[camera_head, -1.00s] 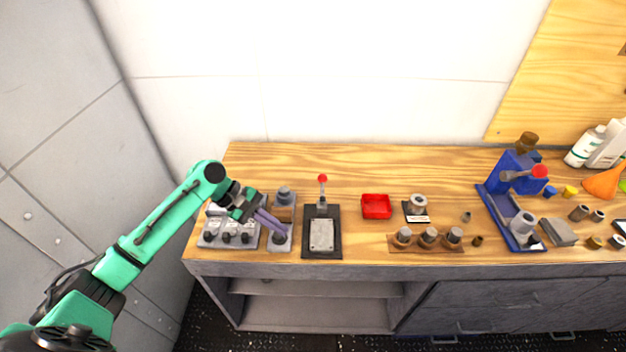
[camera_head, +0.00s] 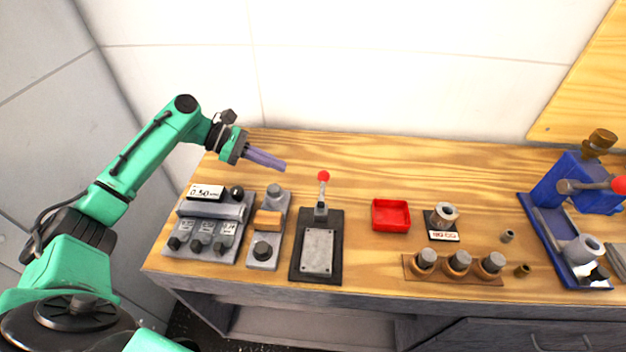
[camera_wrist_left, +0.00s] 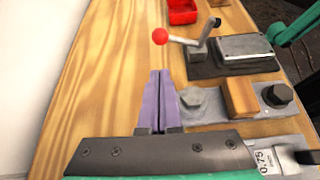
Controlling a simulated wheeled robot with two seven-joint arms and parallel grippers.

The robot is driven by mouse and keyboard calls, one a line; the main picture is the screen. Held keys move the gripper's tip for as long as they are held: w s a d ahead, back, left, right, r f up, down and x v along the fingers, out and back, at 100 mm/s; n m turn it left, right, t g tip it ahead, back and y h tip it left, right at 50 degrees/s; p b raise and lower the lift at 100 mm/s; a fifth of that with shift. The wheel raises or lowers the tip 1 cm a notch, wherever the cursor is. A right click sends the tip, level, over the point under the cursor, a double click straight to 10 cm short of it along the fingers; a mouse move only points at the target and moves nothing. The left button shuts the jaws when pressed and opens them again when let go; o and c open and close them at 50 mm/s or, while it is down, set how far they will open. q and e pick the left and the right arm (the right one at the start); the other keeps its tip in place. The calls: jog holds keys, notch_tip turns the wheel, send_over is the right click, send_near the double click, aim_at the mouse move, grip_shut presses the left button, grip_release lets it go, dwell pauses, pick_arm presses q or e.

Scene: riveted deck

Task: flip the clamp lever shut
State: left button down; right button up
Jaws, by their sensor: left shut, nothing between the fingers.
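The clamp lever (camera_head: 323,191), a grey arm with a red ball, stands up from the rear of a black base (camera_head: 295,262). A grey plate (camera_head: 318,250) lies on that base in front of it. In the left wrist view the lever (camera_wrist_left: 187,41) leans out from the base (camera_wrist_left: 203,70) with its red ball beyond my fingertips. My left gripper (camera_head: 283,166) is shut and empty, its purple fingers above the bench to the left of the red ball and apart from it. The fingers (camera_wrist_left: 161,75) also show in the left wrist view. My right gripper is out of view.
A grey block with knobs (camera_head: 267,222) and a gauge box (camera_head: 205,222) stand left of the clamp. A red tray (camera_head: 391,228) and a holder with several round pieces (camera_head: 455,272) lie right. A blue press (camera_head: 566,195) stands far right. Bare wood lies behind the clamp.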

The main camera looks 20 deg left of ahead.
aim_at(322, 189)
pick_arm(q)
jog(key=shift+d, duration=0.15)
jog(key=p+x, duration=0.1)
jog(key=x, duration=0.8)
jog(key=shift+w+d+f+p, duration=0.1)
jog(key=shift+d+f+p, duration=0.2)
jog(key=shift+p, duration=0.1)
jog(key=shift+r, duration=0.1)
